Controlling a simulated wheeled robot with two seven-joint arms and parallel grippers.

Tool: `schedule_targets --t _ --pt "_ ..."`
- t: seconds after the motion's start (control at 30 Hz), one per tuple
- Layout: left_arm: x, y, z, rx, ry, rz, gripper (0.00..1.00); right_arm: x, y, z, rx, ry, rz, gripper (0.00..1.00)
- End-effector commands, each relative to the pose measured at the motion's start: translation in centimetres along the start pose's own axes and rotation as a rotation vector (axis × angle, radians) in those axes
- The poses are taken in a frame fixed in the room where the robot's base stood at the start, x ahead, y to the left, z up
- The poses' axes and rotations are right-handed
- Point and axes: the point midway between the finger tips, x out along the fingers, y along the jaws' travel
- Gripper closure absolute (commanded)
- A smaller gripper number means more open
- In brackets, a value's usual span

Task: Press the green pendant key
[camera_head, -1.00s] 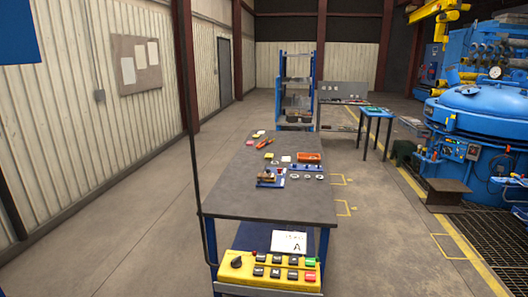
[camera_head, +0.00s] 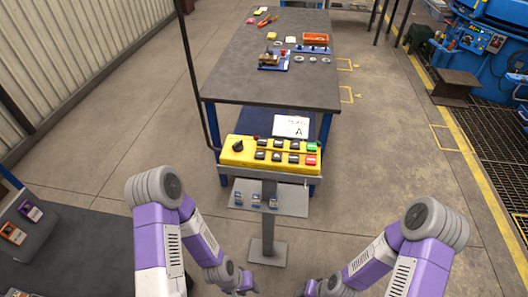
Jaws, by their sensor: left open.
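The yellow pendant box (camera_head: 268,152) lies near-level on a grey post stand, in front of the table. The green key (camera_head: 311,147) is at the right end of its upper row, with a red key (camera_head: 311,160) just below it. Several dark keys and a black knob (camera_head: 238,146) fill the rest. My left gripper (camera_head: 248,286) is low in the picture, open, well below and left of the green key and apart from it. My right gripper (camera_head: 304,291) is at the bottom edge, partly cut off; its jaws cannot be made out.
A dark-topped table (camera_head: 262,82) with small parts and an orange tray (camera_head: 316,39) stands behind the pendant. A white card marked A (camera_head: 291,126) stands behind the keys. A grey shelf (camera_head: 290,200) sits below the box. A dark surface (camera_head: 85,250) is at left.

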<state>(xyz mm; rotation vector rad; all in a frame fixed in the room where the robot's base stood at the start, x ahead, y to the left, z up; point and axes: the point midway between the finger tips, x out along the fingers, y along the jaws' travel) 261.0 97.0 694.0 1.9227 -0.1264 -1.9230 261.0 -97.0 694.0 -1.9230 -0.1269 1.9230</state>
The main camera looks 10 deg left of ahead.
Motion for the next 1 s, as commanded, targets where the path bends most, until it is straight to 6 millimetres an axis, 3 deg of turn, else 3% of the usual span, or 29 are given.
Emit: schedule_targets --t 0.3,0.6,1.0 --pt "0.0 0.01 -0.02 0.0 0.0 0.0 0.57 0.0 0.01 -0.02 0.0 0.0 0.0 0.55" --pt "0.0 0.01 -0.02 0.0 0.0 0.0 0.57 0.0 0.0 -0.02 0.0 0.0 0.0 1.0" --pt "0.0 0.01 -0.01 0.0 0.0 0.0 0.57 0.0 0.0 -0.01 0.0 0.0 0.0 1.0"
